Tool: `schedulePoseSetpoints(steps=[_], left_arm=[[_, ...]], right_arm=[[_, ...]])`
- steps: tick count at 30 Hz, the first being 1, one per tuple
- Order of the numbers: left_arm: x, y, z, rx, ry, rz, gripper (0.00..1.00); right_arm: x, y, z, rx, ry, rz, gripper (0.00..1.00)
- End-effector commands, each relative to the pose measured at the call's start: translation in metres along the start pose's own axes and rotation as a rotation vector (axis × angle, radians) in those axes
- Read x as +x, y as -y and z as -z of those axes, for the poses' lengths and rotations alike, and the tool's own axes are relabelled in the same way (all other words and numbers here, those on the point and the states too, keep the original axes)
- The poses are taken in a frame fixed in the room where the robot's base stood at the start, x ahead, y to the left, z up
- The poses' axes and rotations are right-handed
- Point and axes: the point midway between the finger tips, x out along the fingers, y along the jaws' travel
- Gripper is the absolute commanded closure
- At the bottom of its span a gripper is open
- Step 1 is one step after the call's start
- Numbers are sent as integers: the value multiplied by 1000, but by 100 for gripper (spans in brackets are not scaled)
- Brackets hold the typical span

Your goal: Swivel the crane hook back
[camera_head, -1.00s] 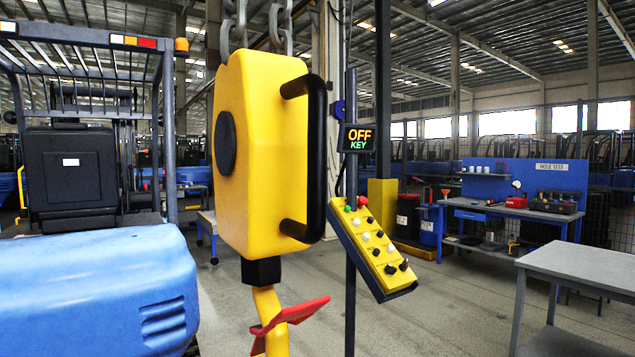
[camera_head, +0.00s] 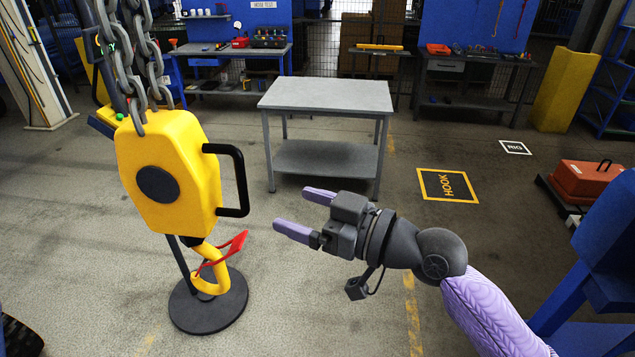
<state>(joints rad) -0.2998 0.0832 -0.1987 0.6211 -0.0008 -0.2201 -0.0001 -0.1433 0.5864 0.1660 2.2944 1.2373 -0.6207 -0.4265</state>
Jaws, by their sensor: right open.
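The crane block (camera_head: 170,180) is a yellow housing hung on grey chains (camera_head: 130,55) at the left. A black handle (camera_head: 240,180) stands out from its right side. Below the housing is the yellow hook (camera_head: 208,275) with a red latch (camera_head: 222,255). My right gripper (camera_head: 305,210) is open and empty, right of the handle and apart from it, with its lilac fingers pointing left toward the block. My left gripper is not in view.
A round black stand base (camera_head: 208,305) is on the floor below the hook. A grey table (camera_head: 327,97) stands behind. A yellow floor square marked HOOK (camera_head: 447,185) lies to the right, near a red case (camera_head: 587,180). Workbenches line the back.

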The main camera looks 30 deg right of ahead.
Motion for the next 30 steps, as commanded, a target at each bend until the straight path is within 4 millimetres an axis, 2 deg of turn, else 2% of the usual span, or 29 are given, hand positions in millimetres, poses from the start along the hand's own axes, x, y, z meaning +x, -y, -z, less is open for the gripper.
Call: schedulePoseSetpoints(steps=[1, 2, 7, 14, 21, 30], left_arm=[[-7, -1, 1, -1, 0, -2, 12], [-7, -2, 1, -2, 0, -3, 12], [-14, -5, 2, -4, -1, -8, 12], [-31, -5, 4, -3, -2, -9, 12], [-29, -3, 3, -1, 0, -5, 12], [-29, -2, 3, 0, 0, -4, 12]], right_arm=[[-1, 6, 13, -13, -11, 19, 12], [-2, 8, 16, -18, -16, 27, 12], [11, 9, 20, -18, -25, 33, 12], [56, 11, 21, -17, -24, 33, 12], [90, 12, 18, -20, -22, 33, 12], [98, 13, 18, -20, -21, 33, 12]])
